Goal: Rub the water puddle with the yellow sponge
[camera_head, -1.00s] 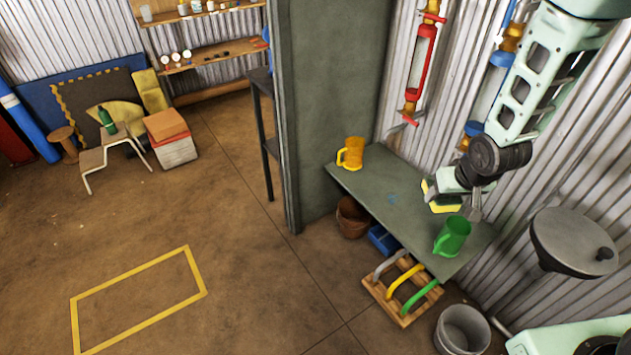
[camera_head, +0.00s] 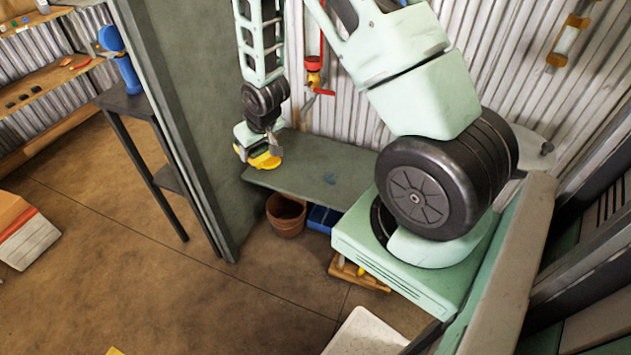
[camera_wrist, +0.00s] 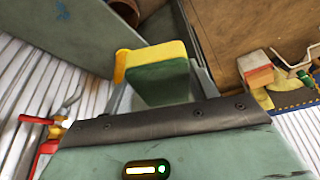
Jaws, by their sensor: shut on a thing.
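The yellow sponge (camera_wrist: 174,50), with a dark green side, is held between the fingers of my gripper (camera_wrist: 160,75) in the wrist view. In the head view my gripper (camera_head: 268,147) is over the left end of the grey-green bench (camera_head: 300,188), by the wall panel.
The tall green-grey panel (camera_head: 185,110) stands left of the bench. A brown bucket (camera_head: 286,214) and a blue box (camera_head: 323,219) are under the bench. A red-ended pipe fitting (camera_head: 314,65) is on the corrugated wall behind. My arm hides the bench's right end.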

